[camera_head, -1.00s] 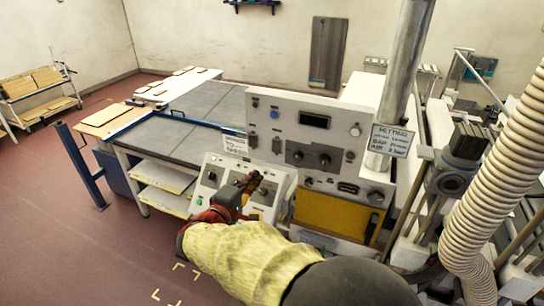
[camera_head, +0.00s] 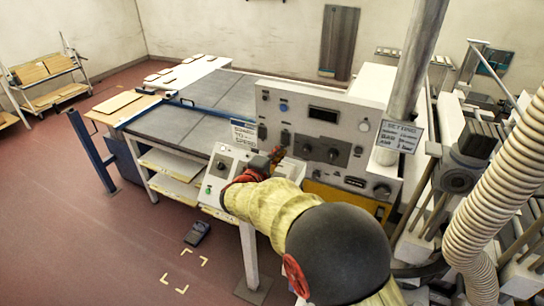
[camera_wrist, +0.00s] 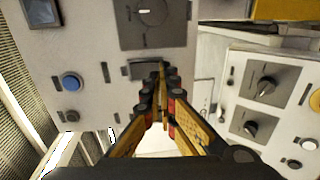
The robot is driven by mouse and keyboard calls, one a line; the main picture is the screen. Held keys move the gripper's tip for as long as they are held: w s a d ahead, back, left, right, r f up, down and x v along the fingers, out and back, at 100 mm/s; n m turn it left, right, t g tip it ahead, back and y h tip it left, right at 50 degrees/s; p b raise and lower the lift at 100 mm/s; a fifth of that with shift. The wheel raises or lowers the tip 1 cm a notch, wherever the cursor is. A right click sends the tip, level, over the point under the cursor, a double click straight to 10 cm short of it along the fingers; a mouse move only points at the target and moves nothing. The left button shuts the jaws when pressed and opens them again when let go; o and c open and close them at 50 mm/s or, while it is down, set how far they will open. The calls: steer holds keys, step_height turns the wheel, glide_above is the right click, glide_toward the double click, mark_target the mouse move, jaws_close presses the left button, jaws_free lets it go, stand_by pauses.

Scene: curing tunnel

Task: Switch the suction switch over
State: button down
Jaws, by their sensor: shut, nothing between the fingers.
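On the upright grey panel (camera_head: 345,120), a small black rocker switch (camera_head: 286,138) sits below a blue button and left of a plate with dark knobs. Its label is too small to read, so I cannot confirm it is the suction switch. In the wrist view the rocker switch (camera_wrist: 143,70) is just beyond my fingertips and partly hidden by them. My gripper (camera_wrist: 163,68) is shut and empty, its tips in front of the rocker's edge. I cannot tell whether they touch it. In the head view my gripper (camera_head: 277,155) is small and partly hidden by my arm.
A sloped console (camera_head: 222,170) with knobs and buttons lies below the panel; it also shows in the wrist view (camera_wrist: 262,105). The blue button (camera_wrist: 72,82) is left of my fingers. A metal pipe (camera_head: 415,75) and ribbed hose (camera_head: 505,180) stand at right. Open floor lies at left.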

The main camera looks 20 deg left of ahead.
steer(key=shift+w+f, duration=0.1)
steer(key=shift+w, duration=0.85)
